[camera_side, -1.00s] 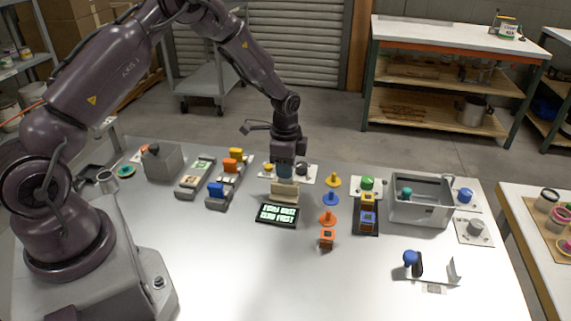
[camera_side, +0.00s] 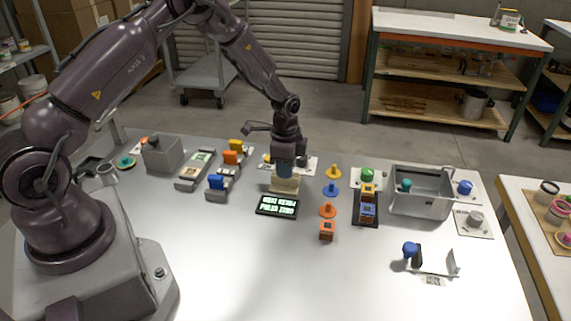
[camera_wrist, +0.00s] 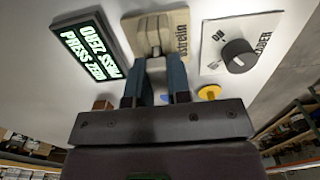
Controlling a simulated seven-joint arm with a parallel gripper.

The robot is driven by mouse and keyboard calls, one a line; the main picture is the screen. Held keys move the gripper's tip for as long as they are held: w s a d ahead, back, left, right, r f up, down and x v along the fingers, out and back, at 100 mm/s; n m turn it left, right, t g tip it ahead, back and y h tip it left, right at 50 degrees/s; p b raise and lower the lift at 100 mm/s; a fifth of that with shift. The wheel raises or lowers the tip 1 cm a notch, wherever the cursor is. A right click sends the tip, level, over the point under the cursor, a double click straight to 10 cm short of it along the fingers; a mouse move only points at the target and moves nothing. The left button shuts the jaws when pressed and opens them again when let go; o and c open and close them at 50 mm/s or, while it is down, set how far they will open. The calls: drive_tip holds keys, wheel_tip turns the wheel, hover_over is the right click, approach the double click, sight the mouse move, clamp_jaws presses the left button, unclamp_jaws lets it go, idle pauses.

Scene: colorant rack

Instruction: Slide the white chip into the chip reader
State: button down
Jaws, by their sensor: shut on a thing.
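My gripper (camera_side: 285,176) points straight down over a beige block that looks like the chip reader (camera_side: 285,186). In the wrist view my two dark blue fingers (camera_wrist: 156,62) are shut on a narrow pale piece, apparently the white chip (camera_wrist: 156,68). The fingers hide most of it. The reader's beige body (camera_wrist: 178,24) with dark lettering lies right beyond the fingertips. The chip lines up with its middle; I cannot tell how deep it sits. A black display with lit green-white text (camera_side: 277,206) stands in front of the reader.
A white plate with a dark knob (camera_wrist: 238,54) lies close behind the reader. Yellow, blue and orange pegs (camera_side: 331,189) stand to the right.

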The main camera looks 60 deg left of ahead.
drive_tip(key=c, duration=1)
unclamp_jaws()
wheel_tip(320, 180, up, 12)
drive_tip(key=s+d+r+n+t, duration=0.2)
drive_tip(key=s+d+r+n, duration=0.1)
drive_tip(key=s+r, duration=0.3)
drive_tip(key=s+d+r+n+t, duration=0.1)
drive_tip(key=s+d+r+n, duration=0.2)
drive_tip(key=s+r, duration=0.4)
drive_tip(key=s+d+r+n+t, duration=0.2)
drive_tip(key=s+r, duration=0.4)
drive_tip(key=s, duration=0.5)
drive_tip(key=shift+s+d+r+n+t, duration=0.15)
drive_tip(key=shift+d+n, duration=0.1)
drive_tip(key=shift+d, duration=0.15)
drive_tip(key=shift+s+d+r+n+t, duration=0.1)
drive_tip(key=shift+s+d+n+t, duration=0.05)
drive_tip(key=shift+d+n, duration=0.15)
